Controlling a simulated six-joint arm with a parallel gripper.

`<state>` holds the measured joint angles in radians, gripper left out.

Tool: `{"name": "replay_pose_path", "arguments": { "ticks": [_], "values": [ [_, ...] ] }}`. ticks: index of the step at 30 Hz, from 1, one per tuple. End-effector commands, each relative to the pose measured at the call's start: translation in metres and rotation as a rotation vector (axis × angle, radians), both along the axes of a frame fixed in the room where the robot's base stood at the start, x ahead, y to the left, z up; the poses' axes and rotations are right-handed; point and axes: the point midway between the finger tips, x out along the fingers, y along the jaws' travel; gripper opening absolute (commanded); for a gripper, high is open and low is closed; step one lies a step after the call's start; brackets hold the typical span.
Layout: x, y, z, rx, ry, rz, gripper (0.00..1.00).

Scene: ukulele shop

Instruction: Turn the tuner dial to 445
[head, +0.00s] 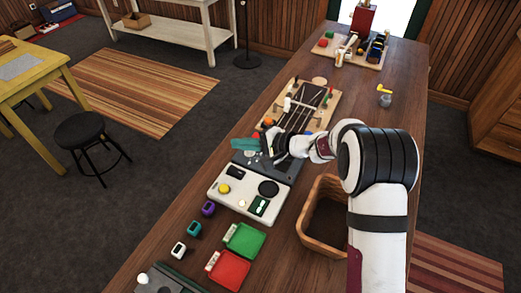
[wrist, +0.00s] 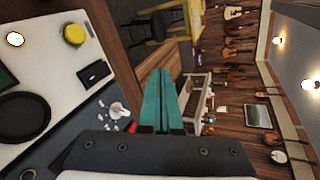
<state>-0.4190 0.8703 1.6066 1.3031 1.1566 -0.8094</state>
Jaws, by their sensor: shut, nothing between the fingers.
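In the wrist view, a small white knob with a reddish mark (wrist: 118,108) sits on a dark grey panel (wrist: 85,112), with pale marks beside it. It may be the tuner dial; I cannot read any numbers or its setting. In the head view, the dark panel (head: 243,160) lies beyond a white panel (head: 225,200), and my arm covers part of it. My gripper (head: 240,146) has teal fingers, shut and empty, above the dark panel. The fingers (wrist: 161,72) also show in the wrist view, apart from the knob, which is left of them.
The white panel carries a yellow knob (head: 224,188), a black disc (head: 268,188) and a small dark box (head: 235,173). A wooden bin (head: 309,237) stands to the right. Green (head: 245,240) and red (head: 229,269) trays lie nearer. A wooden board with strings (head: 289,97) lies beyond.

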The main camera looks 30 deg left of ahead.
Motion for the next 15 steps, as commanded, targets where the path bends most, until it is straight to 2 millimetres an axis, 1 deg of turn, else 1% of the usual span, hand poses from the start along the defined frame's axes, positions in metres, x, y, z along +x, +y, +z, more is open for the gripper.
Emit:
{"name": "replay_pose_path", "arguments": {
  "ticks": [1, 2, 3, 6, 7, 9, 11, 13, 15],
  "values": [
    [0.02, -0.015, -0.004, -0.091, -0.201, 0.126, 0.0],
    [0.033, -0.027, -0.008, -0.159, -0.327, 0.211, 0.0],
    [0.05, -0.044, -0.013, -0.244, -0.472, 0.308, 0.0],
    [0.087, -0.08, -0.017, -0.414, -0.724, 0.478, 0.0],
    [0.095, -0.088, -0.017, -0.449, -0.769, 0.51, 0.0],
    [0.106, -0.098, -0.018, -0.498, -0.83, 0.557, 0.0],
    [0.109, -0.099, -0.021, -0.514, -0.847, 0.572, 0.0],
    [0.109, -0.093, -0.029, -0.514, -0.848, 0.574, 0.0],
    [0.11, -0.085, -0.04, -0.513, -0.845, 0.575, 0.0]
  ]
}}
